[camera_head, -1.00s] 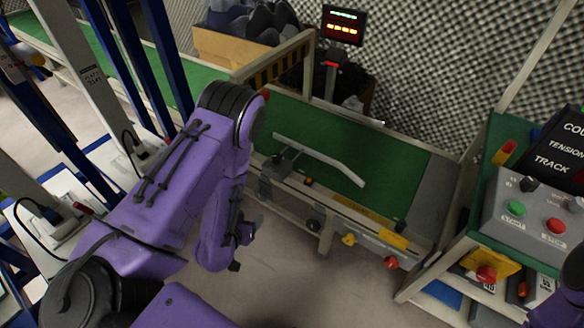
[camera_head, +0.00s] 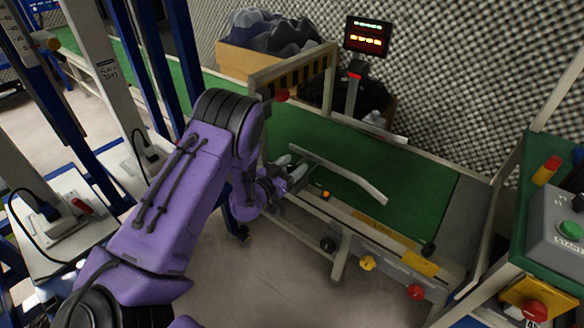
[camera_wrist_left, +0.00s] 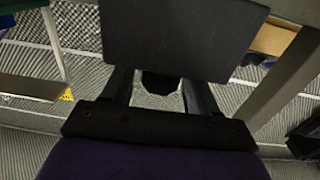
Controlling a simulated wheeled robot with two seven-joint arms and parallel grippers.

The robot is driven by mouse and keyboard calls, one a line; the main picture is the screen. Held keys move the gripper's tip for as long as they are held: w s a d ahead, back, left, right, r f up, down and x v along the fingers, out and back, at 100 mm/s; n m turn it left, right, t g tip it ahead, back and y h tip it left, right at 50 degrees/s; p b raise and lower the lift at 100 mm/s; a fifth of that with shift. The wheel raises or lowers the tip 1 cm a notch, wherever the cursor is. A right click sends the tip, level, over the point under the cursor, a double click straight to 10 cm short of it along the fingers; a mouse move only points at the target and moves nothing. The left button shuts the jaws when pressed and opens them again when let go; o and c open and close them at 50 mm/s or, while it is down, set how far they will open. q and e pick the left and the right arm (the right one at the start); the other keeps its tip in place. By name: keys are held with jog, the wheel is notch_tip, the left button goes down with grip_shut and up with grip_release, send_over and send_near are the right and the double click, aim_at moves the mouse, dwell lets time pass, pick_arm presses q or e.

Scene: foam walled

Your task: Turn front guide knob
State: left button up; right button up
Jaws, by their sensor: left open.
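The light grey guide bar (camera_head: 340,175) lies at an angle over the green conveyor belt, with its bracket at the left end. My left gripper (camera_head: 298,174) is at that bracket, on the conveyor's front edge, and partly hides it. In the left wrist view the two fingers (camera_wrist_left: 160,95) are apart. A small black knob-like part (camera_wrist_left: 160,82) shows between them, below a broad dark plate (camera_wrist_left: 183,38). I cannot tell whether the fingers touch it. My right gripper is out of view.
A black knob (camera_head: 327,244), a yellow knob (camera_head: 368,263) and a red knob (camera_head: 416,291) line the conveyor's front. A control box (camera_head: 562,235) stands at right. A lit display (camera_head: 367,36) and a cardboard box (camera_head: 240,62) are behind. Blue and white posts stand at left.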

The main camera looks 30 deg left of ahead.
pick_arm(q)
jog(key=c, duration=0.9)
jog(key=shift+n+y, duration=0.3)
jog(key=shift+y, duration=0.1)
jog(key=shift+n+y+p, duration=0.45)
jog(key=shift+n+y, duration=0.15)
jog(key=shift+y, duration=0.4)
jog(key=n+y, duration=0.2)
jog(key=y, duration=0.1)
jog(key=shift+d+g+y+p, duration=0.1)
jog(key=shift+g+y+p, duration=0.2)
jog(key=shift+n+g+y, duration=0.9)
jog(key=shift+n+y, duration=0.45)
jog(key=shift+y, duration=0.4)
jog(key=shift+n+g+y, duration=0.9)
jog(key=shift+n+y, duration=0.45)
jog(key=shift+y, duration=0.4)
jog(key=o, duration=0.9)
